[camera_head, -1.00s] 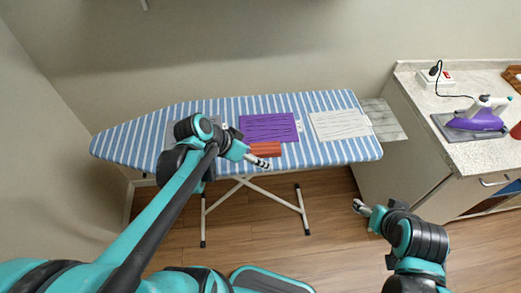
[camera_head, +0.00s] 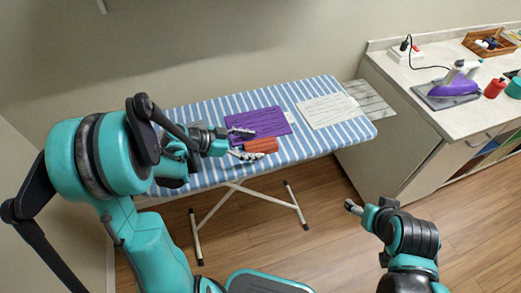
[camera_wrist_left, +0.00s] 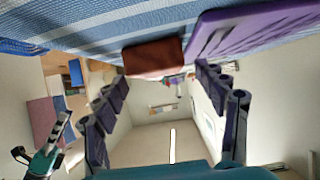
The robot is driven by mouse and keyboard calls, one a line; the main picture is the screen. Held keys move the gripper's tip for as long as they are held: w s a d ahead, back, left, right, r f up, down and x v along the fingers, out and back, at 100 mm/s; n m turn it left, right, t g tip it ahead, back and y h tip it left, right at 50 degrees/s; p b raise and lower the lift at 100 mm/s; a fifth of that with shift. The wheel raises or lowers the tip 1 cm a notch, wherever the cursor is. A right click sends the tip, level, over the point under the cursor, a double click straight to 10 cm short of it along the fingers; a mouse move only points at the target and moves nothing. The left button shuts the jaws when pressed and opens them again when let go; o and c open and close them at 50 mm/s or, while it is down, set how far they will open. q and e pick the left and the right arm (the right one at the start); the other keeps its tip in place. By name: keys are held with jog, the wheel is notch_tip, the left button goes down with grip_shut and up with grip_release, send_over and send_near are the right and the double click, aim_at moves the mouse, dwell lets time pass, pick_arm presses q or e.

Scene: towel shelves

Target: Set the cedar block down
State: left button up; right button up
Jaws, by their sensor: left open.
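The cedar block (camera_head: 261,146), a reddish-brown brick shape, is on the striped ironing board (camera_head: 310,150), just in front of the purple towel (camera_head: 262,122). My left gripper (camera_head: 245,143) is open at its left end, one finger on the far side and one on the near side. In the left wrist view the block (camera_wrist_left: 153,58) shows against the striped cover beyond the spread fingertips (camera_wrist_left: 165,75), with a gap to each side. My right gripper (camera_head: 353,207) is low in front of the board, apart from the block; its finger opening is unclear.
A white towel (camera_head: 325,110) lies right of the purple one. A grey slab (camera_head: 370,98) adjoins the board's right end. The counter (camera_head: 430,110) holds a purple iron (camera_head: 455,88) and a red bottle (camera_head: 494,88). My left arm hides the board's left part.

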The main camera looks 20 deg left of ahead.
pick_arm(q)
jog(key=shift+x, duration=0.95)
jog(key=c, duration=1.4)
jog(key=shift+r, duration=0.1)
